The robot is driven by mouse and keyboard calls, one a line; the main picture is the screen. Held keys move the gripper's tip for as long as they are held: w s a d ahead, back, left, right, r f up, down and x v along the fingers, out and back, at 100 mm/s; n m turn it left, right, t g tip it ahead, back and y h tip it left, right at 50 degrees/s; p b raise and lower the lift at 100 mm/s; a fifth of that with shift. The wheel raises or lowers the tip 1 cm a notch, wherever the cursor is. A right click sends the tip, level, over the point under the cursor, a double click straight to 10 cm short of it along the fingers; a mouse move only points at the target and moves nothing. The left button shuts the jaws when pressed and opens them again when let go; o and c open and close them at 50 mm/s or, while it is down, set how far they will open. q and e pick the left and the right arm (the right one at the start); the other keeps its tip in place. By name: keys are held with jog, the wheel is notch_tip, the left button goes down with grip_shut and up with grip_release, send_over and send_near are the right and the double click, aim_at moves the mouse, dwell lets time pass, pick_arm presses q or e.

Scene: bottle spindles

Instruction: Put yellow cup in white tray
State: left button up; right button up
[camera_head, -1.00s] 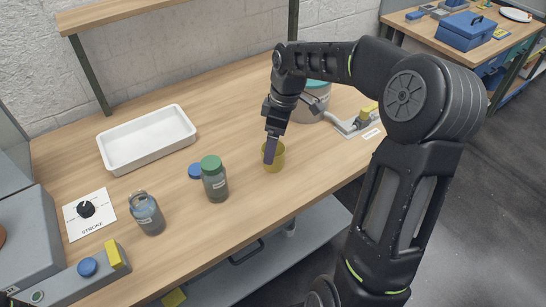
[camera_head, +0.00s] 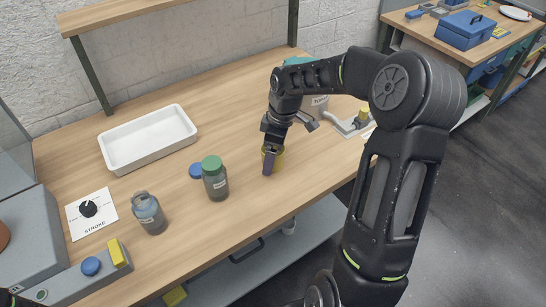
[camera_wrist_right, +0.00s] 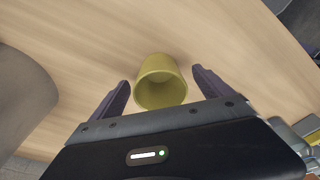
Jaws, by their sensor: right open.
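The yellow cup (camera_head: 279,160) stands on the wooden table, partly hidden behind my right gripper (camera_head: 270,163) in the head view. In the right wrist view the cup (camera_wrist_right: 161,82) lies between the two spread fingers of the right gripper (camera_wrist_right: 160,92), with visible gaps on both sides. The right gripper is open and holds nothing. The white tray (camera_head: 116,159) sits empty at the back left of the table. My left gripper is not in view.
A green-capped bottle (camera_head: 215,182) stands left of the cup, beside a loose blue cap (camera_head: 196,171). An open bottle (camera_head: 149,214) stands further left. Table between cup and tray is mostly clear.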

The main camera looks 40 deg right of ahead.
jog(key=c, duration=1.6)
jog(key=shift+o, duration=0.2)
jog(key=shift+r, duration=0.15)
notch_tip(320, 180, up, 10)
jog(key=b, duration=0.1)
